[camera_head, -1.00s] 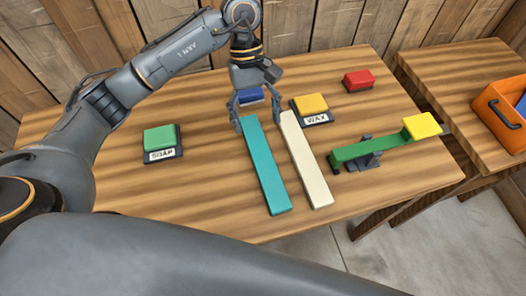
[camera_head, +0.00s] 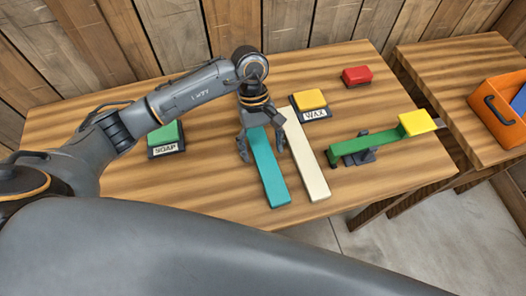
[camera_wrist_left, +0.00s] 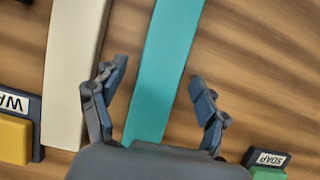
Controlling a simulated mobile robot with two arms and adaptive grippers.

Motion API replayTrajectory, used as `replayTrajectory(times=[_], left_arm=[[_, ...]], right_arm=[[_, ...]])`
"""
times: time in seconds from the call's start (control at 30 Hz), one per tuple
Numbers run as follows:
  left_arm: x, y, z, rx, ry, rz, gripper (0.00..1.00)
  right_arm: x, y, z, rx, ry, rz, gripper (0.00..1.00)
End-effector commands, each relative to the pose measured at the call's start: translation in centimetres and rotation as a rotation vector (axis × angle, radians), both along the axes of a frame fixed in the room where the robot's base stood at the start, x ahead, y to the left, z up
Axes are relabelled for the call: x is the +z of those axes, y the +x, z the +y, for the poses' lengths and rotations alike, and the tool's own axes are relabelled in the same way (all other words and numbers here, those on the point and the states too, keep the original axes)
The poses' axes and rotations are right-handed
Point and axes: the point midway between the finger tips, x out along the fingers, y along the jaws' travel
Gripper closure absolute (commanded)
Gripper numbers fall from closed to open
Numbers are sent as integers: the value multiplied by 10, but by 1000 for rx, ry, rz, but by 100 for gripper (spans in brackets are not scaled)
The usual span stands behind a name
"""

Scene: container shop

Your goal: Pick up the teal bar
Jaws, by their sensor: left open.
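The teal bar (camera_head: 270,180) lies flat on the wooden table, long side running toward me. My left gripper (camera_head: 261,152) is open above its far part, one finger to each side. In the left wrist view the teal bar (camera_wrist_left: 166,55) runs between the open fingers of my left gripper (camera_wrist_left: 158,73), with a gap on both sides. Whether the fingertips reach the table is unclear. The far end of the bar is hidden by the gripper. My right gripper is not in view.
A cream bar (camera_head: 306,160) lies close to the right. Also on the table are a yellow WAX block (camera_head: 311,99), a green SOAP block (camera_head: 160,136), a red block (camera_head: 357,75) and a green beam (camera_head: 365,147) bearing a yellow block (camera_head: 417,122). An orange crate (camera_head: 491,119) stands at right.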

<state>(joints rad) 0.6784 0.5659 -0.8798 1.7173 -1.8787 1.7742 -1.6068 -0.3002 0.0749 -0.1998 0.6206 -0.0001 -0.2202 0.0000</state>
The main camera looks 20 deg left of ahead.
Motion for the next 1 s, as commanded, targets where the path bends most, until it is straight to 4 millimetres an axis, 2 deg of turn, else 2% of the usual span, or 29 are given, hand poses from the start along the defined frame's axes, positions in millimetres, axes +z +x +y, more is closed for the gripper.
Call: replayTrajectory(times=[0.03,0.37,0.77,0.9,1.0], left_arm=[[0,0,0,0,0,0,26],[0,0,0,0,-1,1,93],[8,2,0,1,-1,-3,93],[29,2,0,-2,-2,-8,93],[51,4,-20,-6,-5,-9,93]], right_arm=[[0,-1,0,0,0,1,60],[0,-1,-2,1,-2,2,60],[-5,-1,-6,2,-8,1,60],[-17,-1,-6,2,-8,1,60],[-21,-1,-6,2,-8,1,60]])
